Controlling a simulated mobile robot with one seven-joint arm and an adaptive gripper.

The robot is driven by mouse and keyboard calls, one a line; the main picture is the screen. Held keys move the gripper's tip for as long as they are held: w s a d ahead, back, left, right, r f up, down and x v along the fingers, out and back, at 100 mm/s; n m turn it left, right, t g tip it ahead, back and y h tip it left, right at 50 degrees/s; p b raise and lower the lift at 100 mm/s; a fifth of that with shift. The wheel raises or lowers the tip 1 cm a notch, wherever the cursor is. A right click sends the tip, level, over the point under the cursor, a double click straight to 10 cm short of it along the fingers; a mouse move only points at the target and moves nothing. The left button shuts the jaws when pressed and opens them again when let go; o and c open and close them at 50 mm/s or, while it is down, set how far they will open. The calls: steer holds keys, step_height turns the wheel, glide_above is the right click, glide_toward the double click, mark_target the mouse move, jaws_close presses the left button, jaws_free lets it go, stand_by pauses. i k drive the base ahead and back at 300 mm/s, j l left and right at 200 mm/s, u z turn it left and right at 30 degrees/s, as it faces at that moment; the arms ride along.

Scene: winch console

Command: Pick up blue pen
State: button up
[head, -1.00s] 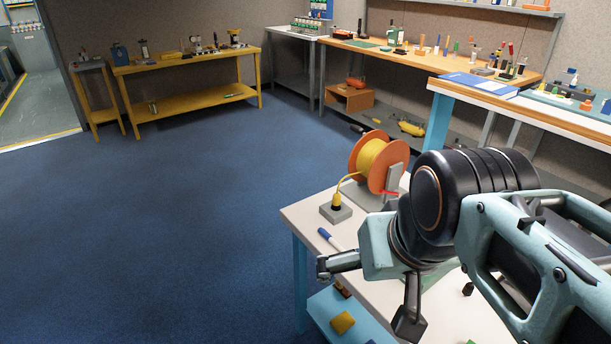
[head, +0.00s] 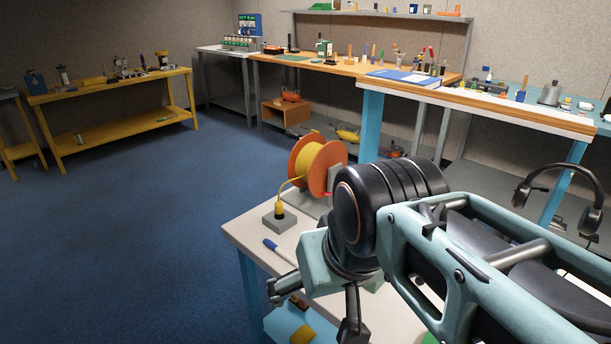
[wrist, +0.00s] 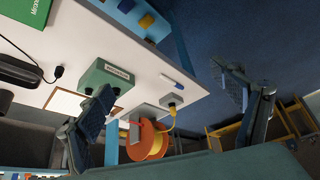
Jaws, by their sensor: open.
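The blue pen (head: 273,247) lies on the white top of the near table (head: 242,232), close to its left edge. It has a blue end and a white body, and part of it is hidden behind my gripper (head: 314,311) in the head view. In the wrist view the pen (wrist: 172,81) lies on the table near its edge, in the gap between my two spread fingers (wrist: 167,88). My gripper is open and empty, apart from the pen.
An orange spool with yellow cord (head: 318,168) and a grey block with a yellow plug (head: 279,220) stand near the pen. A green box (wrist: 105,80) sits on the same table. A headset (head: 558,180) is at right. Open blue floor lies left.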

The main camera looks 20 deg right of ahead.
mark_target(269, 242)
steer(key=z, duration=1.8)
steer(key=u, duration=1.65)
steer(key=j+z, duration=0.1)
steer(key=z, duration=0.25)
steer(key=i+j+z, duration=0.1)
steer(key=z, duration=0.25)
steer(key=j+z, duration=0.15)
steer(key=z, duration=0.2)
steer(key=j+z, duration=0.25)
steer(key=i+j+z, duration=0.1)
steer(key=j+z, duration=0.2)
steer(key=j, duration=0.15)
steer(key=k+j+z, duration=0.2)
steer(key=j, duration=0.55)
steer(key=i, duration=0.1)
